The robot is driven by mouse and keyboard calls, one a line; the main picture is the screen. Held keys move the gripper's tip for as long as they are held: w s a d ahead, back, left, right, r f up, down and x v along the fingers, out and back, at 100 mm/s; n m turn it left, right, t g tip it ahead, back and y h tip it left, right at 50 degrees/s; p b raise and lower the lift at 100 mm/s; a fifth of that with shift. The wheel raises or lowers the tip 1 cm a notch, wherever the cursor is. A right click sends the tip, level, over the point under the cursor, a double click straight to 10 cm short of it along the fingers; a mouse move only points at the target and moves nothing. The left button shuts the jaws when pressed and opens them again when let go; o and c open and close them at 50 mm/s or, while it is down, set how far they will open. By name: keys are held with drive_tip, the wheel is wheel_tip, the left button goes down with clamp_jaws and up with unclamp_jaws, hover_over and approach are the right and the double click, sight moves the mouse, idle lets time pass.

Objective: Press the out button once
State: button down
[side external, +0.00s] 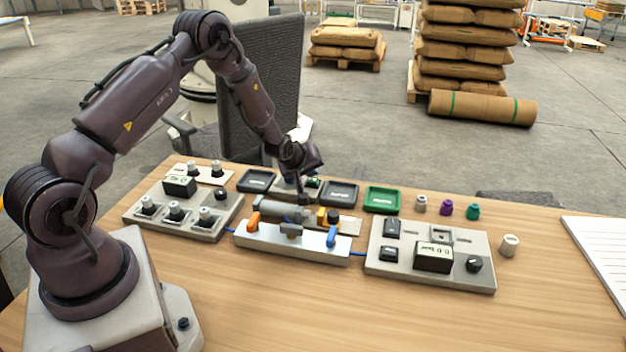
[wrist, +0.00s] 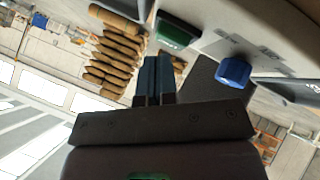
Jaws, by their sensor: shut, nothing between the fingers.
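My gripper (wrist: 158,62) is shut and empty. Its blue fingertips are side by side in the wrist view, close to a green rectangular button (wrist: 180,32) with unreadable white lettering. I cannot tell whether they touch it. The button sits on a light grey panel (wrist: 222,22) beside a blue knob (wrist: 235,71). In the side view my gripper (side external: 305,178) is low over the back middle of the table, at a small grey box (side external: 285,189) that it partly hides. No "out" label is readable, so I cannot confirm which button is the out button.
Dark trays (side external: 340,194) and a green tray (side external: 383,199) flank the box. In front is a white valve block (side external: 290,249) with orange and blue levers. Control panels stand left (side external: 180,228) and right (side external: 400,270). Several small knobs (side external: 446,208) stand at the right.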

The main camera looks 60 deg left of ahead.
sight(311, 179)
drive_tip(key=shift+f, duration=0.5)
drive_tip(key=shift+r, duration=0.2)
idle(0.5)
drive_tip(key=shift+r, duration=3.3)
